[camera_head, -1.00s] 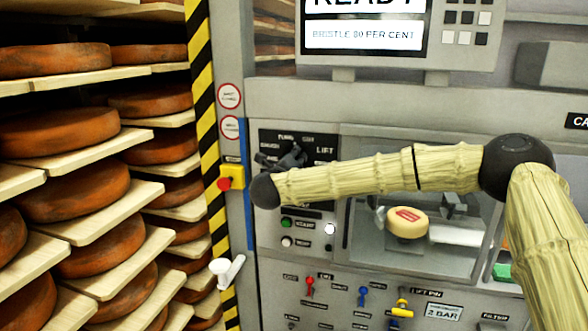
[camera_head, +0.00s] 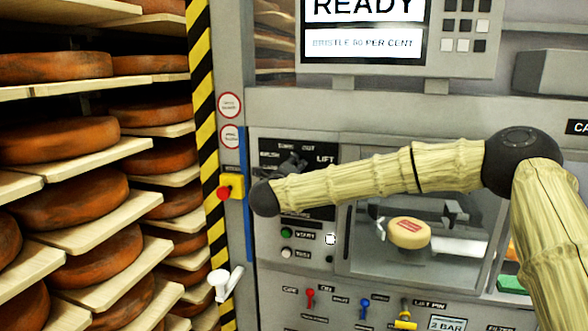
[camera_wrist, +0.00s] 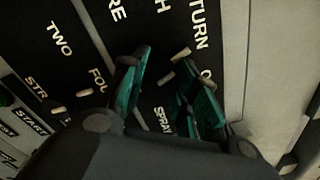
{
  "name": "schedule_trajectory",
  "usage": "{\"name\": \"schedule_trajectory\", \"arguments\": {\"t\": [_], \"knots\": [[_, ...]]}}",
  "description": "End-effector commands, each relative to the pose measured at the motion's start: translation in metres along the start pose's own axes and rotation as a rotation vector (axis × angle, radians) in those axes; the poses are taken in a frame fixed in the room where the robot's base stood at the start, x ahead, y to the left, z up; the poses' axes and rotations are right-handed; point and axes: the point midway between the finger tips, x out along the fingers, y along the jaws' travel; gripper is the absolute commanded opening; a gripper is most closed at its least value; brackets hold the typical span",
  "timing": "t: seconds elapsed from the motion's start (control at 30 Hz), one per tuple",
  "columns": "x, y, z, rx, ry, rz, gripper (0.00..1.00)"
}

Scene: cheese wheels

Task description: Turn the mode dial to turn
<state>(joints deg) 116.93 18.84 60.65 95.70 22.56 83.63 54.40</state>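The black mode panel (camera_head: 330,147) is at the left of the machine in the head view, partly behind my arm. In the wrist view its white lettering (camera_wrist: 198,25) reads TURN near the top, with SPRAY between my fingers and TWO at the left. Several pale marks show near the words. My gripper (camera_wrist: 163,76) is over this panel, its two teal-padded fingers apart with a gap between them. The dial itself is dark and hard to make out; I cannot tell whether the fingers touch it.
A red emergency button on a yellow box (camera_head: 233,187) is left of the panel. Green and white buttons (camera_head: 286,233) sit below it. A glass window shows a pale cheese wheel (camera_head: 409,233). Shelves of orange-brown wheels (camera_head: 65,140) stand left, beside a striped post (camera_head: 201,75).

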Motion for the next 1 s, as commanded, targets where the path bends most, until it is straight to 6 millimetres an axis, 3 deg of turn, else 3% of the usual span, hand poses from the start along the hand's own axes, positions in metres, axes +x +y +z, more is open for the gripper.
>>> {"name": "schedule_trajectory", "arguments": {"t": [0.03, 0.1, 0.37, 0.8, 1.0], "knots": [[0.000, 0.002, -0.001, -0.001, 0.001, 0.003, 0.39], [0.000, 0.002, -0.002, -0.001, 0.001, 0.003, 0.49], [-0.011, 0.003, -0.001, -0.002, 0.000, 0.005, 0.53], [-0.086, 0.001, 0.000, -0.002, -0.002, 0.002, 0.53], [-0.110, 0.001, 0.000, 0.000, 0.000, 0.002, 0.53]]}}
